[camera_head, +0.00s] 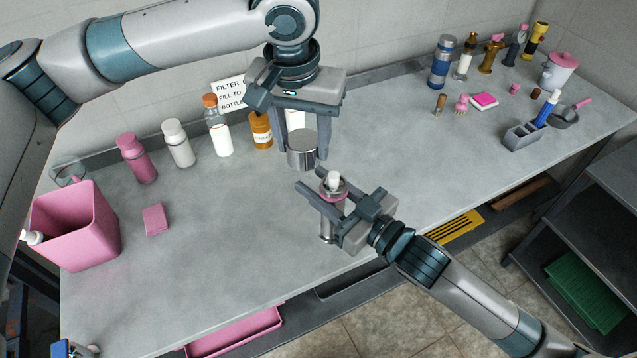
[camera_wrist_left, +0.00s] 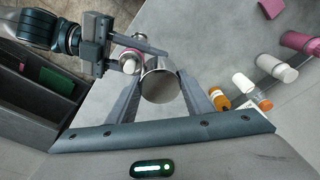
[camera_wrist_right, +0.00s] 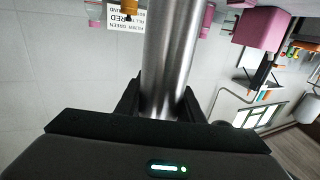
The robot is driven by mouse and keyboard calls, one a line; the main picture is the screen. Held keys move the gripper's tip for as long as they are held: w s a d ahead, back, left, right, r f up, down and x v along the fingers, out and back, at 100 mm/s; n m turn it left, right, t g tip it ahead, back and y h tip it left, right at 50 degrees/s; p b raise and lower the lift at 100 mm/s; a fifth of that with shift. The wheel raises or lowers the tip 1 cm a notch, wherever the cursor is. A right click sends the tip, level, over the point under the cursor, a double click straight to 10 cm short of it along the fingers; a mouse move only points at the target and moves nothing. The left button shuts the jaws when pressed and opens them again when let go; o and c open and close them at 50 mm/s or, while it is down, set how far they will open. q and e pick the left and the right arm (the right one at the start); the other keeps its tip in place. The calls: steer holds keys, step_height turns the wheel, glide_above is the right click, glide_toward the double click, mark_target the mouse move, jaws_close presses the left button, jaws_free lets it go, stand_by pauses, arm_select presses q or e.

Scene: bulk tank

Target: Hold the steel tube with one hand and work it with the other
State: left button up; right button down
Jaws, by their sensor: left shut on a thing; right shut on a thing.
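The steel tube (camera_head: 327,228) stands upright in my right gripper (camera_head: 333,205), which is shut around it. A pink ring and a white piece show at its open top. The tube fills the middle of the right wrist view (camera_wrist_right: 172,50). My left gripper (camera_head: 303,142) is shut on a short, wide steel cap (camera_head: 302,156), held beside and a little behind the tube's top. In the left wrist view the cap (camera_wrist_left: 160,84) sits between the fingers, with the pink-ringed tube top (camera_wrist_left: 130,60) just left of it. I cannot tell if the two touch.
Several bottles, one amber (camera_head: 261,131), stand along the wall by a printed sign (camera_head: 229,94). A pink bin (camera_head: 75,225) and a pink sponge (camera_head: 155,219) are at left. Bottles, brushes and a grey caddy (camera_head: 523,136) are at right. The counter's middle is clear.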

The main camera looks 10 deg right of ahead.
mark_target(335, 175)
arm_select(q)
steer(key=shift+m, duration=0.5)
steer(key=s+d, duration=0.1)
steer(key=d+r, duration=0.1)
steer(key=d, duration=0.1)
steer(key=s+d, duration=0.1)
steer(key=d, duration=0.1)
steer(key=shift+s+d+r, duration=0.1)
steer(key=shift+s+r, duration=0.25)
steer(key=shift+f, duration=0.1)
steer(key=shift+f, duration=1.9)
steer(key=shift+f, duration=0.85)
steer(key=shift+f, duration=0.6)
